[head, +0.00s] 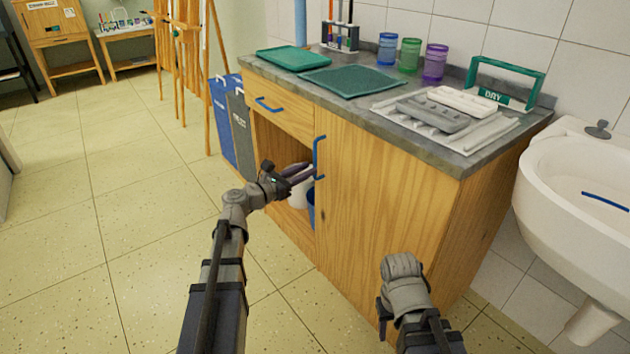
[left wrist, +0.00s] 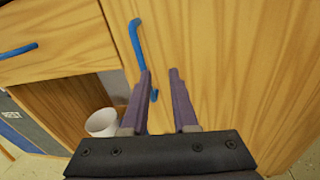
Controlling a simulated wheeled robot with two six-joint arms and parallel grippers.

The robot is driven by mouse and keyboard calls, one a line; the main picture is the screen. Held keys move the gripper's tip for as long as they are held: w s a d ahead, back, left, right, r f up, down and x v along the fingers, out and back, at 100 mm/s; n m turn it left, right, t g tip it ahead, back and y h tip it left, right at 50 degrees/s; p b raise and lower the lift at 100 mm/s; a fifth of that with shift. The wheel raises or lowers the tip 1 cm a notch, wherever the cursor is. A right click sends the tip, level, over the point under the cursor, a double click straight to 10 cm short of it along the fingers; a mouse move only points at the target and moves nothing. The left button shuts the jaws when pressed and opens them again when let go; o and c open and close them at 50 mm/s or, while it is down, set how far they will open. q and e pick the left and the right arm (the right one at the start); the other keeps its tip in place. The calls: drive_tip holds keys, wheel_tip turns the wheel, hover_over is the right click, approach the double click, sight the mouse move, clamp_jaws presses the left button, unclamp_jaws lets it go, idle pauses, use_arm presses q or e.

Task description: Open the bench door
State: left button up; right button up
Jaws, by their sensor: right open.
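The wooden bench door (head: 360,205) is the tall front panel right of an open compartment and looks closed. Its blue vertical handle (head: 317,158) is on its left edge; in the left wrist view the handle (left wrist: 138,45) runs down behind my left finger. My left gripper (head: 308,174) is open beside the handle's lower end. In the left wrist view its fingers (left wrist: 163,98) are apart, with bare door wood between them; whether a finger touches the handle I cannot tell. My right gripper (head: 384,318) is low in front of the door, pointing down, its fingertips mostly hidden.
A drawer with a blue handle (head: 269,104) is above the open compartment, which holds a white container (left wrist: 101,122). The worktop (head: 300,75) carries trays, cups and a rack. A sink (head: 575,190) is on the right, easels on the left. The left floor is clear.

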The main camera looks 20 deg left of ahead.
use_arm(q)
drive_tip(key=a+n+t, duration=0.1)
drive_tip(key=a+n, duration=0.1)
hover_over(315, 176)
drive_tip(key=shift+w+a+f+b, duration=0.1)
drive_tip(key=shift+w+f+b, duration=0.2)
drive_tip(key=shift+b, duration=0.05)
idle(0.4)
clamp_jaws()
idle(1.3)
